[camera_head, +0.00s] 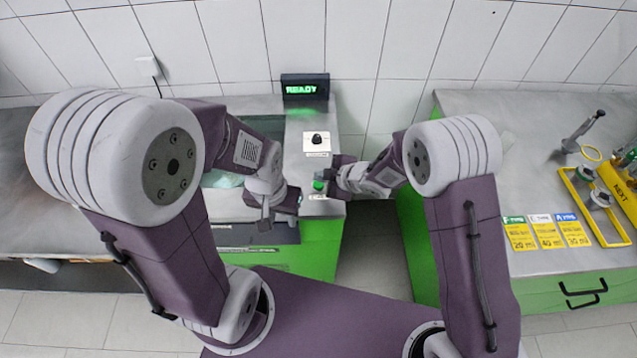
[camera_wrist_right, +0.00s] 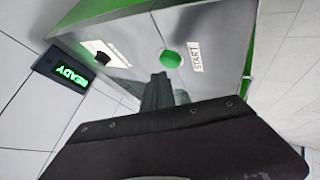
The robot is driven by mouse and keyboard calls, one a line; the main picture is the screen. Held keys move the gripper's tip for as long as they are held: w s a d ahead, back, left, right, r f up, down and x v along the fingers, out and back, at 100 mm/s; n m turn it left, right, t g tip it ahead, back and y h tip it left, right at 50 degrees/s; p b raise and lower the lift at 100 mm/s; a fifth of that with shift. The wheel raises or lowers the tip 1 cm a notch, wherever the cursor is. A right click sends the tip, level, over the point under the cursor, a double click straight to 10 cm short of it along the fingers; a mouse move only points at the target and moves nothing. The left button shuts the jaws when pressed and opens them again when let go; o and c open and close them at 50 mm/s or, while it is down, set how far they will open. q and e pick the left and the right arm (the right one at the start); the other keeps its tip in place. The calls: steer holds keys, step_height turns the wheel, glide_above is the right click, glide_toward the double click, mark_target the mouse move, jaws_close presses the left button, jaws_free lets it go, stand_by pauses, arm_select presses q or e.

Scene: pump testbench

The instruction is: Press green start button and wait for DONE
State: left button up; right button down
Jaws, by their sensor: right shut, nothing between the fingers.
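The green start button (camera_head: 319,185) sits on the metal top of the testbench, beside a white START label, which is clear in the right wrist view (camera_wrist_right: 195,57).
A black knob (camera_head: 317,138) on a white plate stands behind the button. A floor gap separates this bench from the right table (camera_head: 480,110), which carries yellow racks (camera_head: 598,205), a NEXT sign and several coloured cards (camera_head: 547,231). A tiled wall closes the back.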

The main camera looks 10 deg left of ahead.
mark_target(321, 186)
steer(key=shift+f, duration=0.1)
stand_by(0.6)
steer(key=shift+f+b, duration=0.35)
steer(key=shift+f+b, duration=0.45)
steer(key=shift+f, duration=0.05)
stand_by(0.5)
steer(key=shift+r, duration=0.15)
steer(key=shift+r+p, duration=0.8)
steer(key=shift+p, duration=0.1)
step_height(321, 186, up, 5)
steer(key=p, duration=0.5)
steer(key=shift+r, duration=0.1)
